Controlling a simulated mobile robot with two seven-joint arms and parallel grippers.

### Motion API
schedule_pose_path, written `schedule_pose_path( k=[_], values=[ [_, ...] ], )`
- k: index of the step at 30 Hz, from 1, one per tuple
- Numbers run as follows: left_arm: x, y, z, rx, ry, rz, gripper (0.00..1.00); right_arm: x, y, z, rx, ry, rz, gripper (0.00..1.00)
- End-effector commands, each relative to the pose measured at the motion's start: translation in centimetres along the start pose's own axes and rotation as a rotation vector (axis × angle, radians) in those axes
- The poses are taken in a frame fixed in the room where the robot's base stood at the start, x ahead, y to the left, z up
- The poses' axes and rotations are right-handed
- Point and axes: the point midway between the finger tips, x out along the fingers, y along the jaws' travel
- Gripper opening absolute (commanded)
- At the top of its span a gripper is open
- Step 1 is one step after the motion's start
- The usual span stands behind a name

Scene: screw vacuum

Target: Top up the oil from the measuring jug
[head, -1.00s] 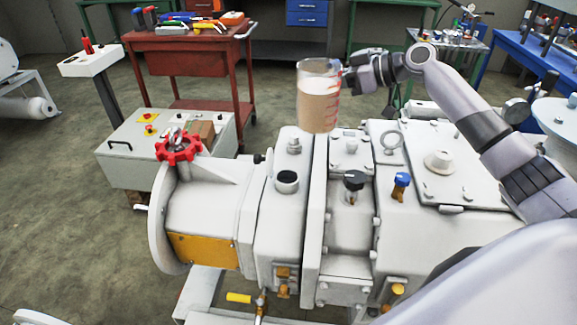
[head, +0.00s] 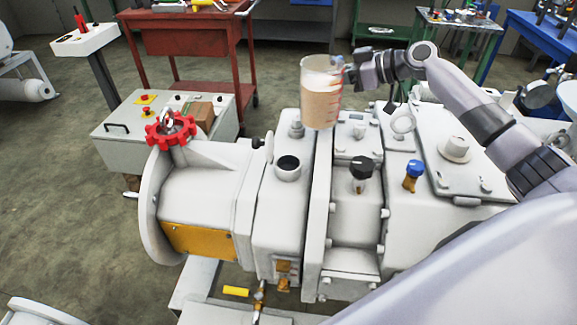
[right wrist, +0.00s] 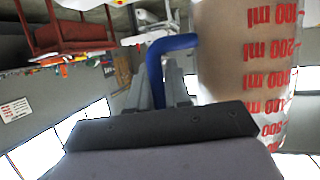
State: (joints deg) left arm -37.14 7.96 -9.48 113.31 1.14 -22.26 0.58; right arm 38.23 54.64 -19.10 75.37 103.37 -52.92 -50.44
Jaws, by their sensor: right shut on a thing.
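The measuring jug (head: 321,95) is clear with red marks and holds a tan liquid. It is upright in the air above the pump's top, up and right of the open filler hole. My right gripper (head: 350,74) is shut on the jug from the right. In the right wrist view the jug (right wrist: 240,75) stands at the right, and a blue handle (right wrist: 170,48) runs between the fingers. The pale vacuum pump (head: 207,205) fills the middle. Its open dark-rimmed filler hole (head: 288,167) faces up. My left gripper is not in view.
A black-topped plug (head: 360,168) and a blue-topped plug (head: 413,172) stand up from the pump right of the hole. A red handwheel (head: 171,127) is at its left. A grey control box (head: 112,135) and red cart (head: 186,42) stand behind.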

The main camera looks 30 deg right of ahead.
Motion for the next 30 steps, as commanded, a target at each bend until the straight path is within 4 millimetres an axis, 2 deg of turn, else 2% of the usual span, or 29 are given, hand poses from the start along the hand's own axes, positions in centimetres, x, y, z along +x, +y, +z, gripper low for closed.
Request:
schedule_pose_path(
  k=[12, 20, 30],
  values=[
    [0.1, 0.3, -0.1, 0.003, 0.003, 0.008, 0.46, 0.2, 0.1, 0.6, 0.000, 0.006, 0.002, 0.00],
    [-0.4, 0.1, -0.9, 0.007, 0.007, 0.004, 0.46, -0.1, -0.2, -0.3, -0.048, 0.003, 0.013, 0.00],
    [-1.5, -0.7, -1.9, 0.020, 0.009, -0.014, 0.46, -0.7, -0.9, -2.2, -0.196, -0.029, 0.070, 0.00]
  ],
)
